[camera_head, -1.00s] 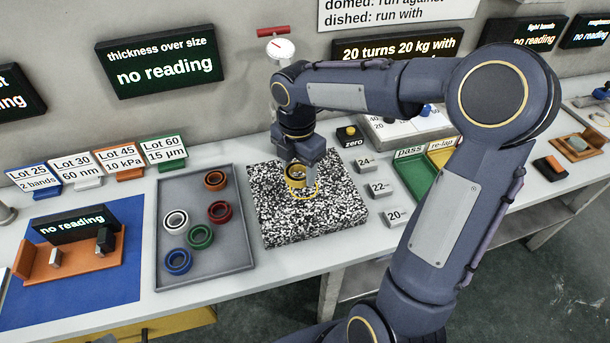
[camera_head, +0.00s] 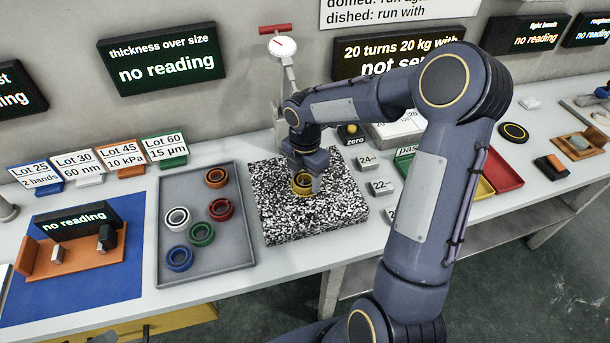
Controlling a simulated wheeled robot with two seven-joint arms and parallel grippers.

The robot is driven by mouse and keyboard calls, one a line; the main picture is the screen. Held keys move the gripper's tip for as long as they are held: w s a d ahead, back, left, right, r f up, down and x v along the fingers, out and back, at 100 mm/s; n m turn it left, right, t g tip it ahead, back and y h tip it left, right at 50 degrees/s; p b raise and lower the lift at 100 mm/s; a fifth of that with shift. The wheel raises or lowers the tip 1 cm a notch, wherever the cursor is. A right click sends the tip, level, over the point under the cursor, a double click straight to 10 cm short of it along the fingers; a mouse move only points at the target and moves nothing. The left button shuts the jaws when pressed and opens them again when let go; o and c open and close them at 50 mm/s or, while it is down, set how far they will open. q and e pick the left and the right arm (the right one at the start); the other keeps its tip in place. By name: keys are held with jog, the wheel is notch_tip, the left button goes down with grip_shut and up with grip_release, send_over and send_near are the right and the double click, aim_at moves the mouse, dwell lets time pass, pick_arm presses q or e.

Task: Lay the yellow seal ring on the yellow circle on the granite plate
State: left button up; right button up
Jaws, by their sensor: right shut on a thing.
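The yellow seal ring (camera_head: 303,190) is at my right gripper's fingertips, over the middle of the speckled black-and-white granite plate (camera_head: 342,212). My right gripper (camera_head: 303,182) points down and is shut on the ring. The ring looks about level and very low over the plate; I cannot tell whether it touches. The yellow circle cannot be made out now; the ring and gripper cover the place where it was seen.
A grey tray (camera_head: 230,262) left of the plate holds several coloured rings. A dial gauge (camera_head: 283,46) on a stand is behind the plate. Small number blocks (camera_head: 381,187) stand to its right. My right arm crosses the right side of the bench.

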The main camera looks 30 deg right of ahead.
jog(key=shift+f, duration=0.2)
jog(key=o, duration=1)
jog(key=shift+r, duration=0.1)
jog(key=s+r+m+t, duration=0.1)
jog(key=s+r+m, duration=0.3)
jog(key=r, duration=0.7)
jog(key=shift+s+a+r+m+t+y, duration=0.2)
jog(key=shift+s+a+m+t+y, duration=0.8)
jog(key=shift+s+m, duration=2.15)
jog(key=shift+s+a+r+m+t+y, duration=0.25)
jog(key=shift+s+a+m+t, duration=0.3)
jog(key=shift+s+a+m, duration=1.75)
jog(key=shift+s+a+r+m+t+y, duration=0.15)
jog(key=shift+s+a+m+t+y, duration=0.4)
jog(key=shift+s+m, duration=3.4)
